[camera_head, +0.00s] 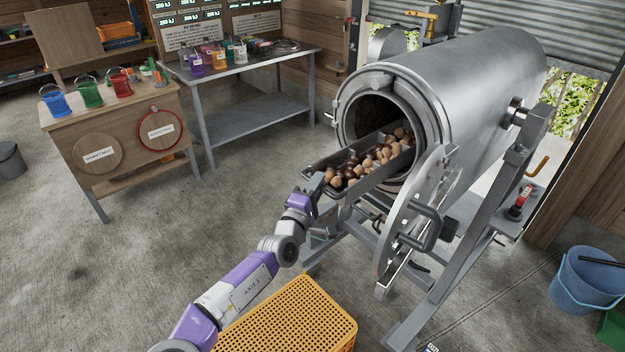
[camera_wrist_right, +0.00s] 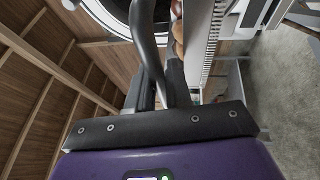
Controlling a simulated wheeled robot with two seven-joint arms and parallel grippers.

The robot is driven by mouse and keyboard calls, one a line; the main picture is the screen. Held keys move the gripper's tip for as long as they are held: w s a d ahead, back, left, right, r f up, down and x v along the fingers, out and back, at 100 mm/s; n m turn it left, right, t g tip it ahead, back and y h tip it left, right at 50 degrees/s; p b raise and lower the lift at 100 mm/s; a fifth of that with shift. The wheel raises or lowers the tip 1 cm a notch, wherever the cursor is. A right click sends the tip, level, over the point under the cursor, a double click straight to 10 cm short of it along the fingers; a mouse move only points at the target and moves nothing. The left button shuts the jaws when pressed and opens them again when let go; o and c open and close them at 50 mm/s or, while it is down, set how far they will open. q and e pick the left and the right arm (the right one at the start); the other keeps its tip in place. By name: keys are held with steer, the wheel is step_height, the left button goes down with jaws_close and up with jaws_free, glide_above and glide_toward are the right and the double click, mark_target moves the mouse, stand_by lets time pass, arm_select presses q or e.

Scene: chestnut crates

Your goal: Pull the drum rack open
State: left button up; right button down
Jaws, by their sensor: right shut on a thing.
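The drum rack (camera_head: 378,174) is a grey metal tray holding several brown and tan chestnuts (camera_head: 360,167). It sticks out of the round mouth of the steel drum (camera_head: 480,85), and its inner end is hidden inside. My right gripper (camera_head: 315,188) is at the rack's outer end, shut on its handle. In the right wrist view, the fingers (camera_wrist_right: 163,88) close on the curved grey handle (camera_wrist_right: 146,35), with the rack's perforated side (camera_wrist_right: 212,38) beside it. My left gripper is not in view.
The drum's round door (camera_head: 402,225) hangs open right of the rack. A yellow perforated crate (camera_head: 285,322) stands on the floor below. A wooden stand (camera_head: 70,124) with small buckets and a metal table (camera_head: 250,62) are at the left. The floor between is clear.

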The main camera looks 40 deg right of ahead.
steer(key=c, duration=1.4)
jaws_free()
steer(key=shift+r, duration=0.1)
steer(key=shift+a, duration=0.15)
steer(key=p+v, duration=0.1)
steer(key=v, duration=0.6)
steer(key=shift+s, duration=0.15)
steer(key=shift+f, duration=0.25)
